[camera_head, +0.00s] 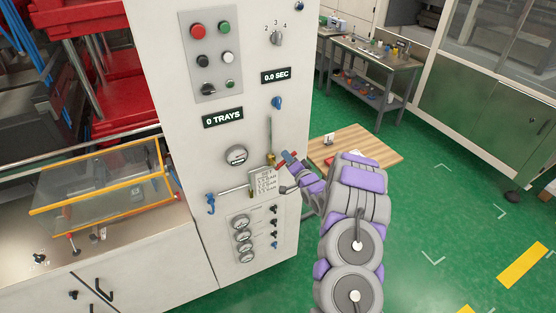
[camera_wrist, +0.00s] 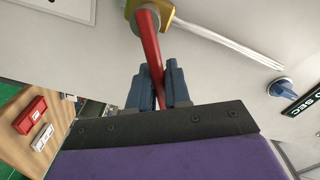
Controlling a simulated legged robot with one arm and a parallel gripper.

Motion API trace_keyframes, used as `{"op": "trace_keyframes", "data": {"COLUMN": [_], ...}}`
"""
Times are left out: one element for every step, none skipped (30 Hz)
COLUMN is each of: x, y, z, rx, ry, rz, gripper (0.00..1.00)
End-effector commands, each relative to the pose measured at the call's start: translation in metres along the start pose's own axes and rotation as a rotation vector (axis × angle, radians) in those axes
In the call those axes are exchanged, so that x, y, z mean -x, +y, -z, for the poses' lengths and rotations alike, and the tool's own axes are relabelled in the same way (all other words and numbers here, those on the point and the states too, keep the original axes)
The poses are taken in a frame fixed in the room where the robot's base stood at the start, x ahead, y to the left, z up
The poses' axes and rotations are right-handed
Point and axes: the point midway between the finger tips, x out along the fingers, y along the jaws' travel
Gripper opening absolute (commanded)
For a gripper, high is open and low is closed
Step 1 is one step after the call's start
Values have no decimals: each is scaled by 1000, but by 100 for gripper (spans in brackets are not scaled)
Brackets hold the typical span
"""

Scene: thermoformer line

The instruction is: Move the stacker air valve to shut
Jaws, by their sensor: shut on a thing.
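The air valve has a brass body (camera_head: 270,159) low on the right part of the white panel, at the foot of a thin vertical pipe (camera_head: 269,132). In the wrist view the yellow body (camera_wrist: 181,24) and the red lever (camera_wrist: 150,48) are near the top. The lever runs from a grey hub down between my fingers, at a wide angle to the pipe. My gripper (camera_wrist: 162,88) is shut on the red lever, one blue finger on each side. In the head view my gripper (camera_head: 290,166) is just right of the valve and partly hides the lever.
A pressure gauge (camera_head: 236,155), a label plate (camera_head: 263,181) and a blue-handled valve (camera_head: 210,203) sit close by on the panel. A blue knob (camera_head: 277,102) is above. A wooden-topped table (camera_head: 372,142) stands behind my arm. Green floor is open at right.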

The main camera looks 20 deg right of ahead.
Motion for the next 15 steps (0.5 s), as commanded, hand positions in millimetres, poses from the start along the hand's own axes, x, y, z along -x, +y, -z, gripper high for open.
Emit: {"op": "trace_keyframes", "data": {"x": [0,0,0,0,0,0,0,0,0,0,0,0,0,0,0], "y": [2,4,6,8,10,11,12,12,13,13,13,13,13,13,13], "z": [0,0,0,-1,-1,-1,-1,-1,-1,-1,-1,-1,-1,-1,-1], "rx": [-51,-84,-125,-151,-172,-195,-207,-214,-219,-219,-219,-218,-218,-217,-218], "ry": [-1,-2,-2,-2,-1,-1,-1,-1,-1,0,0,0,0,0,0], "rz": [-3,-3,-2,-2,-2,-2,-2,-2,-2,-2,-2,-2,-2,-2,-2], "gripper": [0,0,0,0,0,0,0,0,0,0,0,0,0,0,0]}}
